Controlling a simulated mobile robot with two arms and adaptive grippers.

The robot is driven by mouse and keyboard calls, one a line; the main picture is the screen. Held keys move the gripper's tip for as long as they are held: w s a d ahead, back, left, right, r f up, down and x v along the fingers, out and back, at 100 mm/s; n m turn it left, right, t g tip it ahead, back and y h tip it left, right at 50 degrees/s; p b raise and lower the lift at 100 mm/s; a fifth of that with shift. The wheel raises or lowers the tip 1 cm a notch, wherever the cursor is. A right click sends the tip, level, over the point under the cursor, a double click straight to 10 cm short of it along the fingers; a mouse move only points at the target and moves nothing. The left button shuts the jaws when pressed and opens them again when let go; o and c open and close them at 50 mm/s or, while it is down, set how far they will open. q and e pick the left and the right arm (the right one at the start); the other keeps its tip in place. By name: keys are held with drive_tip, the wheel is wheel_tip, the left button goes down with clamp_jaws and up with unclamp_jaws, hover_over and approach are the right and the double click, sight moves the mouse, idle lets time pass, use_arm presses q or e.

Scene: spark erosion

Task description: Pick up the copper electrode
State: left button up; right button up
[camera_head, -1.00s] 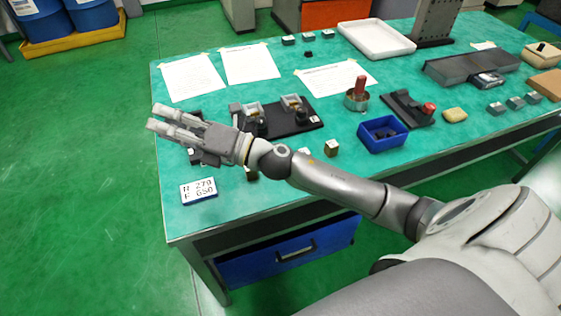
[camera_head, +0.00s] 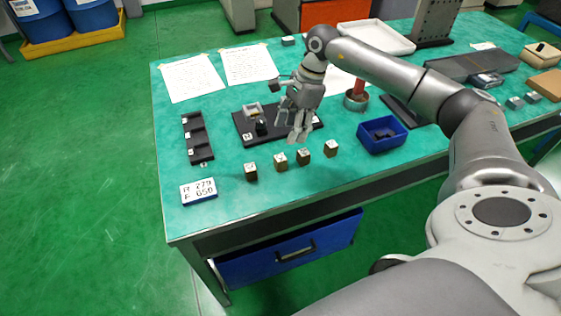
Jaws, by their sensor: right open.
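Several small blocks with brown sides and light, marked tops stand in a row on the green table: a leftmost block (camera_head: 250,172), a second block (camera_head: 280,162), a third block (camera_head: 303,158) and a rightmost one (camera_head: 331,148). I cannot tell which of them is the copper electrode. My right gripper (camera_head: 291,128) is open and empty, its fingers pointing down behind the row and in front of part of the black fixture plate (camera_head: 248,137). It looks apart from the blocks. My left gripper is not in view.
A black slotted rack (camera_head: 198,138) and a number card (camera_head: 198,191) lie at the left. A blue bin (camera_head: 382,146) and a metal cup (camera_head: 350,102) with a reddish handle (camera_head: 360,87) stand to the right. The table front is clear.

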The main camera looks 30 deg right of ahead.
hover_over(280, 157)
drive_tip(key=d, duration=0.2)
wheel_tip(280, 157, down, 4)
drive_tip(key=p+x, duration=0.1)
drive_tip(key=x, duration=0.2)
drive_tip(key=p+x, duration=0.1)
drive_tip(key=shift+s+a+f+p, duration=0.1)
drive_tip(key=shift+s+f+p, duration=0.1)
drive_tip(key=shift+s+p, duration=0.1)
drive_tip(key=shift+w+a+f, duration=0.1)
drive_tip(key=shift+f, duration=0.4)
drive_tip(key=shift+r, duration=0.1)
clamp_jaws()
